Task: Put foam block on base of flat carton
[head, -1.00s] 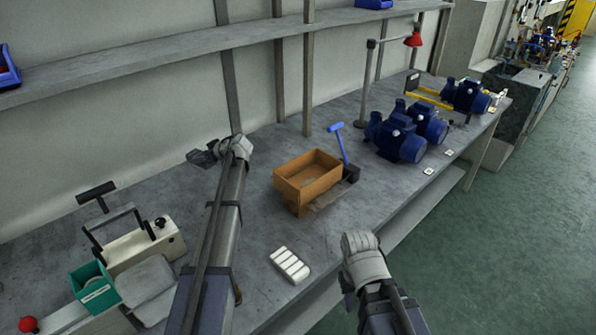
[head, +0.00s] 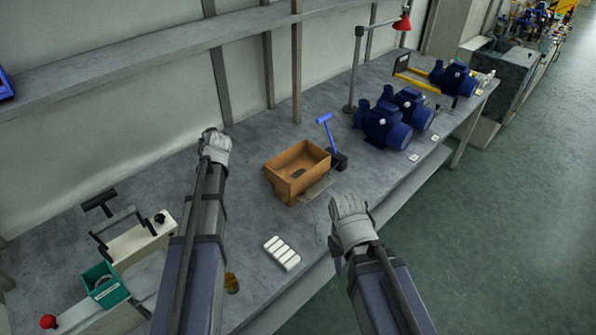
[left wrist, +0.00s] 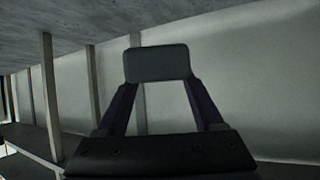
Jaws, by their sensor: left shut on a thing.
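My left gripper (left wrist: 158,78) is shut on a dark grey block, taken as the foam block (left wrist: 158,62), which sits between its two fingers in the left wrist view. In the head view the left wrist is at left centre, left of the carton, and hides the fingers and block. The brown carton (head: 284,187) stands open-topped on the bench, its walls upright, with a small dark patch inside on its base. My right gripper (head: 350,218) is over the bench's front edge, right of and nearer than the carton; its fingers are hidden.
A white ribbed piece (head: 282,253) lies in front of the carton. A blue-handled tool (head: 328,130) stands in a dark holder behind the carton's right side. Blue pumps (head: 384,126) stand farther right. A sealer-like machine (head: 142,243) and green bin (head: 104,286) are at left.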

